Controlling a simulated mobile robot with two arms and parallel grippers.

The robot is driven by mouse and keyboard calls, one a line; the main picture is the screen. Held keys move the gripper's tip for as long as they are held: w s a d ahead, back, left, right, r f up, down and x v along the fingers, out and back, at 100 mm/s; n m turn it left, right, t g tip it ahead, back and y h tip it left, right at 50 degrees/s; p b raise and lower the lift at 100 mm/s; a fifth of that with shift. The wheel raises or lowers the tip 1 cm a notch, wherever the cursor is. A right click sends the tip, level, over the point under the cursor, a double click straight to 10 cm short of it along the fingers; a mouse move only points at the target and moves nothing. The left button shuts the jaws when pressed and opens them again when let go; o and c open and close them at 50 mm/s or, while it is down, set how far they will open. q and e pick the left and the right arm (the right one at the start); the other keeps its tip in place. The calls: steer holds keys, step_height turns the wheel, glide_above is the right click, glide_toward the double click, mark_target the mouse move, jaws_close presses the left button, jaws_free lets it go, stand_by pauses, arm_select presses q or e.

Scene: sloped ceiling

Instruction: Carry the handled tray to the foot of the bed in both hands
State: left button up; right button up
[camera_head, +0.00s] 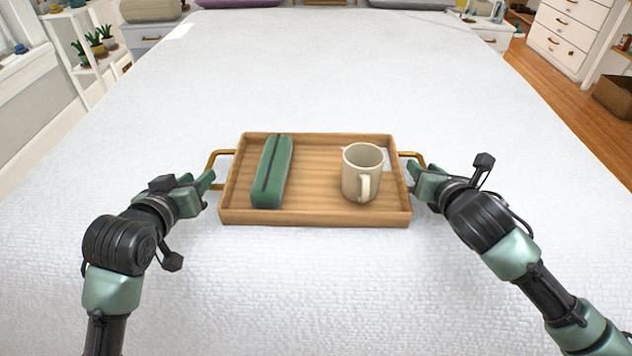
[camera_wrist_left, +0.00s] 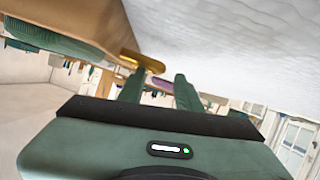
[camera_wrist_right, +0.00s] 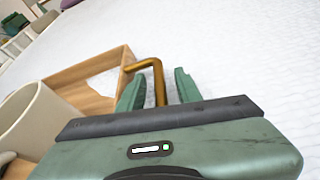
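A wooden tray (camera_head: 315,217) with a brass handle at each end lies on the white bed (camera_head: 300,285). A green case (camera_head: 272,172) lies in its left half and a cream mug (camera_head: 362,175) stands upright in its right half. My left gripper (camera_head: 208,180) is at the left handle (camera_head: 212,162). In the left wrist view its two fingers are apart, with the handle (camera_wrist_left: 143,62) near their tips. My right gripper (camera_head: 418,172) is at the right handle (camera_head: 413,155). In the right wrist view its fingers stand apart on either side of the handle (camera_wrist_right: 157,78).
A flat white piece (camera_wrist_right: 103,82) lies in the tray behind the mug. The bed around the tray is clear. Shelves with plants (camera_head: 97,45) stand at the left, and a white drawer unit (camera_head: 565,38) stands at the right on the wooden floor (camera_head: 555,95).

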arm_select(q)
steer(key=v, duration=0.6)
steer(key=shift+s+r, duration=0.1)
steer(key=shift+s, duration=0.2)
arm_select(e)
steer(key=shift+s+r, duration=0.15)
steer(key=shift+s, duration=0.15)
steer(key=v, duration=1.1)
steer(key=shift+s+r, duration=0.1)
steer(key=shift+s, duration=0.1)
arm_select(q)
steer(key=shift+r, duration=0.15)
arm_select(e)
steer(key=shift+r, duration=0.1)
